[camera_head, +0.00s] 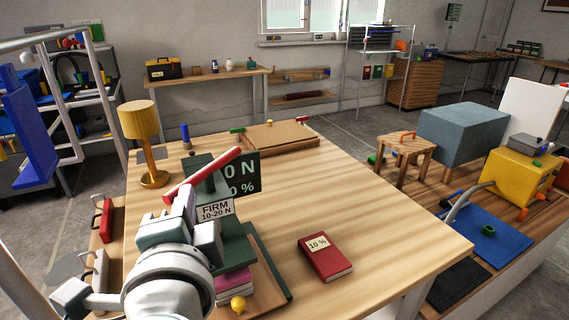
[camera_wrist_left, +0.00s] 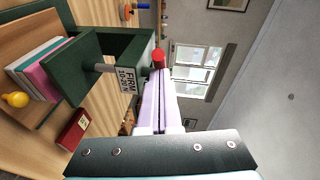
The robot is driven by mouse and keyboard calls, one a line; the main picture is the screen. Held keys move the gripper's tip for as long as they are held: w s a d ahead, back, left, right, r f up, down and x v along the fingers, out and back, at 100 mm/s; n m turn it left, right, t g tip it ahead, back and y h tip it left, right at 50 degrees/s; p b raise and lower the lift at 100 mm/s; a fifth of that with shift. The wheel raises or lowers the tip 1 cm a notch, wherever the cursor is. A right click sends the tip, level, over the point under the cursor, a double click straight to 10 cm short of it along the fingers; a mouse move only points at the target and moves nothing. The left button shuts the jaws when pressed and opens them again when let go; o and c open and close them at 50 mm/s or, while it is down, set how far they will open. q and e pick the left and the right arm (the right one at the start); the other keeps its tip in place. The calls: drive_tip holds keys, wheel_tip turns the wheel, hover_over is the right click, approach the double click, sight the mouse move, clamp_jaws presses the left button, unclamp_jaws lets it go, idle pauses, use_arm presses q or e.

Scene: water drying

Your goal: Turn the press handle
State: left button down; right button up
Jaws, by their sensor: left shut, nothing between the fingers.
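The press (camera_head: 233,247) is dark green and stands at the front left of the wooden table, with a "FIRM 10-20 N" label on it. Its red handle bar (camera_head: 215,168) slants up to the right across the top. The handle's red end (camera_wrist_left: 159,57) also shows in the left wrist view, by the fingertips. My left gripper (camera_head: 186,196) is shut and empty, its lilac fingers at the handle's lower left part. I cannot tell whether they touch it. Pink and pale books (camera_wrist_left: 40,70) lie under the press plate. My right gripper is not in view.
A red book (camera_head: 325,260) marked "10 %" lies right of the press. A dark readout board (camera_head: 243,176) stands behind it, and a wooden lamp (camera_head: 141,130) at the back left. A yellow ball (camera_head: 238,304) sits in front. The table's middle right is clear.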

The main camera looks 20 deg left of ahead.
use_arm(q)
drive_tip(key=shift+s+a+m+t+h+b, duration=0.15)
drive_tip(key=shift+a+m+t+h, duration=0.35)
drive_tip(key=shift+a, duration=0.45)
drive_tip(key=shift+s+a+m+t+h+b, duration=0.15)
drive_tip(key=shift+a+m+t+h, duration=0.15)
drive_tip(key=shift+a+m+h, duration=0.35)
drive_tip(key=shift+a, duration=0.3)
drive_tip(key=shift+w, duration=0.1)
